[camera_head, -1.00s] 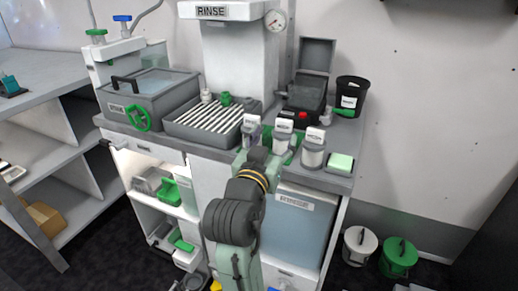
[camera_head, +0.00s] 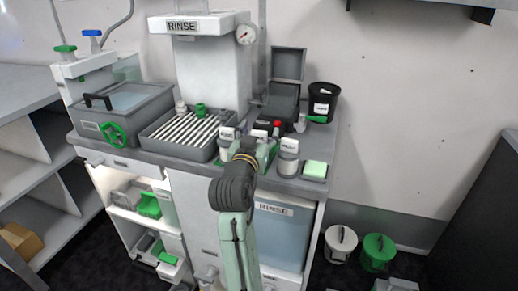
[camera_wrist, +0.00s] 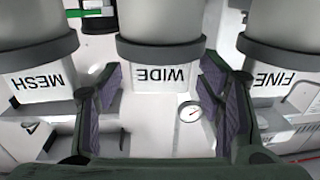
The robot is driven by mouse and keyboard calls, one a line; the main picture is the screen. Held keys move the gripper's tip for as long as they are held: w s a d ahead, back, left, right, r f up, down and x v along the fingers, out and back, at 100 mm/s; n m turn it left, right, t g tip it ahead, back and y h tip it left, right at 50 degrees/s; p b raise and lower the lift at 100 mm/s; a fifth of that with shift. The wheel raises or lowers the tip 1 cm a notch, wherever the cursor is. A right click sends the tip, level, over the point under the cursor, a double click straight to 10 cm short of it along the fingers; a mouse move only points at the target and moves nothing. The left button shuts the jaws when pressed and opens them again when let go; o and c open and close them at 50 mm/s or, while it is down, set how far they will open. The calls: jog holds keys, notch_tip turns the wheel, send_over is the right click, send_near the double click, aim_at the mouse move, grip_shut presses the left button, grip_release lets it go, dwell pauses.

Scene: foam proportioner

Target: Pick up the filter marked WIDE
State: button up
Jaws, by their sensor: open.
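The filter marked WIDE (camera_wrist: 162,55) is a grey-and-white cylinder with a white label, upside down in the wrist view. My gripper (camera_wrist: 162,98) is open around the label end, one purple-padded finger on each side. I see gaps between the fingers and the label. The filter marked MESH (camera_wrist: 38,70) is to its left and the filter marked FINE (camera_wrist: 275,65) to its right in that view. In the head view my gripper (camera_head: 258,150) is at the middle of three filters on the counter, partly hiding it.
A slatted drain tray (camera_head: 180,150) is left of the filters. A green-topped sponge block (camera_head: 315,169) is to the right, with a black cup (camera_head: 322,100) behind. An open grey case (camera_head: 285,95) stands behind the filters. Neighbouring filters stand close on both sides.

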grip_shut()
dwell(0.8)
